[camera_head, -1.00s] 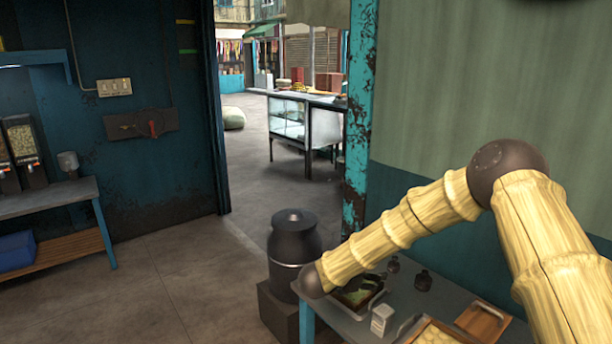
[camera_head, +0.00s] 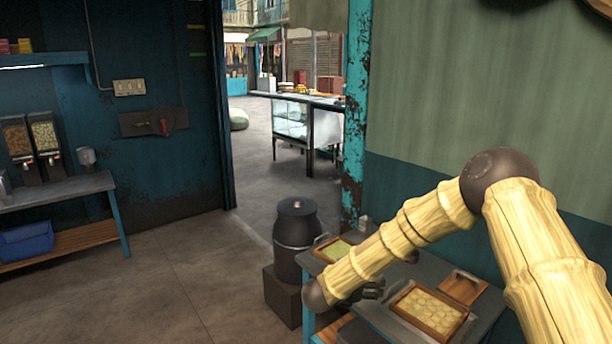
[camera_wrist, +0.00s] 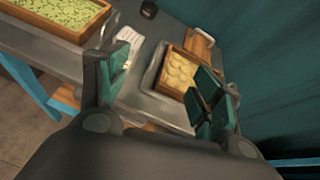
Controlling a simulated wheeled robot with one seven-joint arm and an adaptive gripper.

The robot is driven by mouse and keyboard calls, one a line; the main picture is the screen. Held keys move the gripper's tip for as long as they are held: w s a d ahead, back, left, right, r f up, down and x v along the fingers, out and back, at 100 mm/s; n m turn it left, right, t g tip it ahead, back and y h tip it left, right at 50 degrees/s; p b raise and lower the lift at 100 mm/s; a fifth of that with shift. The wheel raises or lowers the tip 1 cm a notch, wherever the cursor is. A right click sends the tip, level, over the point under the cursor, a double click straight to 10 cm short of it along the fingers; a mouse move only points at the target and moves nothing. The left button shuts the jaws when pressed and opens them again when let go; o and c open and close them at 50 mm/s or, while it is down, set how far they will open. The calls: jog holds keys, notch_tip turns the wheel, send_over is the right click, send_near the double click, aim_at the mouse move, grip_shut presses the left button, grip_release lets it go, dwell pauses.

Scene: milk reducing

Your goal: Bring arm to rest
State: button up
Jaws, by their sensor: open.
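My arm reaches over the counter (camera_head: 395,318) from the right in the head view, with its elbow bent. My gripper (camera_wrist: 160,90) shows in the wrist view with two teal-padded fingers spread apart and nothing between them. It is above the counter. A wooden tray of pale round pieces (camera_wrist: 181,70) lies beyond and near the right finger; it also shows in the head view (camera_head: 430,308). A wooden tray of green pieces (camera_wrist: 60,14) lies at upper left, partly behind my arm in the head view (camera_head: 335,250).
A dark lidded pot (camera_head: 297,240) stands on a block left of the counter. A teal wall (camera_head: 480,100) closes off the right side. A side table (camera_head: 60,192) with dispensers and a blue bin (camera_head: 27,240) is at left. The floor between is clear.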

jog(key=s+a+f+n+y+b, duration=0.1)
jog(key=s+f+n+y+b, duration=0.15)
jog(key=s+f+n, duration=0.8)
jog(key=s+f+n+y+b, duration=0.2)
jog(key=s+f+n+y, duration=0.35)
jog(key=f+n, duration=0.7)
jog(key=s+d+f+n+g+b, duration=0.1)
jog(key=s+f+n+g, duration=0.2)
jog(key=s, duration=1)
jog(key=s+d+f+n+g+y+b, duration=0.1)
jog(key=s+d+f+n+g+b, duration=0.1)
jog(key=s+f+n, duration=0.4)
jog(key=s+d+f+n+g+y+b, duration=0.1)
jog(key=s+n, duration=0.9)
jog(key=s, duration=1)
notch_tip(320, 180, down, 4)
jog(key=d+g, duration=0.1)
jog(key=g, duration=0.1)
jog(key=shift+d+g+b, duration=0.2)
jog(key=shift+g+b, duration=0.15)
jog(key=shift+g, duration=0.05)
jog(key=shift+r, duration=0.1)
